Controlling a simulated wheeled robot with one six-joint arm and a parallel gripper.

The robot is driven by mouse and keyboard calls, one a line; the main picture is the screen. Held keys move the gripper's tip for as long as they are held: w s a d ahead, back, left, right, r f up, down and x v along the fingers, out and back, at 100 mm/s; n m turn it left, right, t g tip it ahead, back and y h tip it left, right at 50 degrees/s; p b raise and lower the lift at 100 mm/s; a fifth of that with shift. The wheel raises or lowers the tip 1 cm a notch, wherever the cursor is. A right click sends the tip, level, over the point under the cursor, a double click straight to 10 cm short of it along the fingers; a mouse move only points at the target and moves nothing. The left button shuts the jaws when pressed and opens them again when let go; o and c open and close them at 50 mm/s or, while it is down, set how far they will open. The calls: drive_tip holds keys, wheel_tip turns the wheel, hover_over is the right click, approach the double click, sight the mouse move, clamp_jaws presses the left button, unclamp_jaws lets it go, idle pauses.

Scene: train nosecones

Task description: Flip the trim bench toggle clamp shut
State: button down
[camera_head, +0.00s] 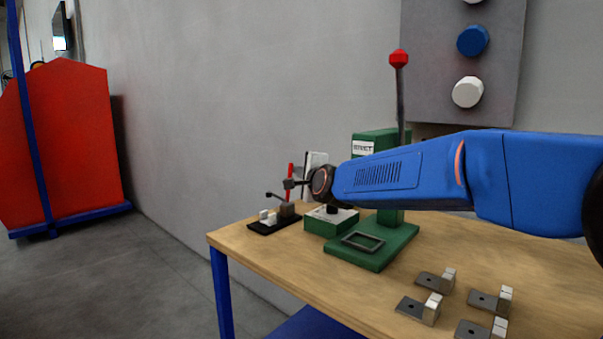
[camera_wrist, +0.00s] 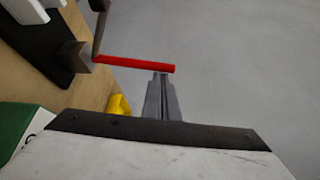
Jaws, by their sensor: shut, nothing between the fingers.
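The toggle clamp sits at the table's far left end on a black base (camera_head: 268,226) with white blocks. Its red handle (camera_head: 290,172) stands upright in the head view. In the wrist view the handle (camera_wrist: 135,64) reaches right from the dark clamp body (camera_wrist: 75,55), beside the black base (camera_wrist: 60,55). My gripper (camera_wrist: 162,76) is shut and empty. Its fingertips are close to the handle's free end; I cannot tell whether they touch. In the head view my gripper (camera_head: 289,184) overlaps the handle's lower part.
A green box (camera_head: 328,222) and a green press (camera_head: 378,240) with a red-knobbed lever stand right of the clamp. Several small metal brackets (camera_head: 430,308) lie on the wooden table (camera_head: 290,262). A yellow thing (camera_wrist: 118,104) shows near my fingers. A grey wall rises behind.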

drive_tip(key=shift+s, duration=0.1)
idle(0.3)
drive_tip(key=shift+s+a+r, duration=0.1)
drive_tip(key=shift+s+a, duration=0.05)
drive_tip(key=shift+s+a+n+t, duration=0.1)
drive_tip(key=shift+s+n+t, duration=0.05)
drive_tip(key=shift+n+t, duration=0.2)
drive_tip(key=s+a+f+n+t+y, duration=0.2)
drive_tip(key=s+a+n+y, duration=0.1)
drive_tip(key=s+n, duration=0.3)
drive_tip(key=shift+a+n+t, duration=0.35)
drive_tip(key=shift+a+n, duration=0.55)
drive_tip(key=shift+n, duration=0.05)
drive_tip(key=shift+s+f, duration=0.1)
drive_tip(key=shift+f, duration=0.05)
drive_tip(key=shift+s, duration=0.1)
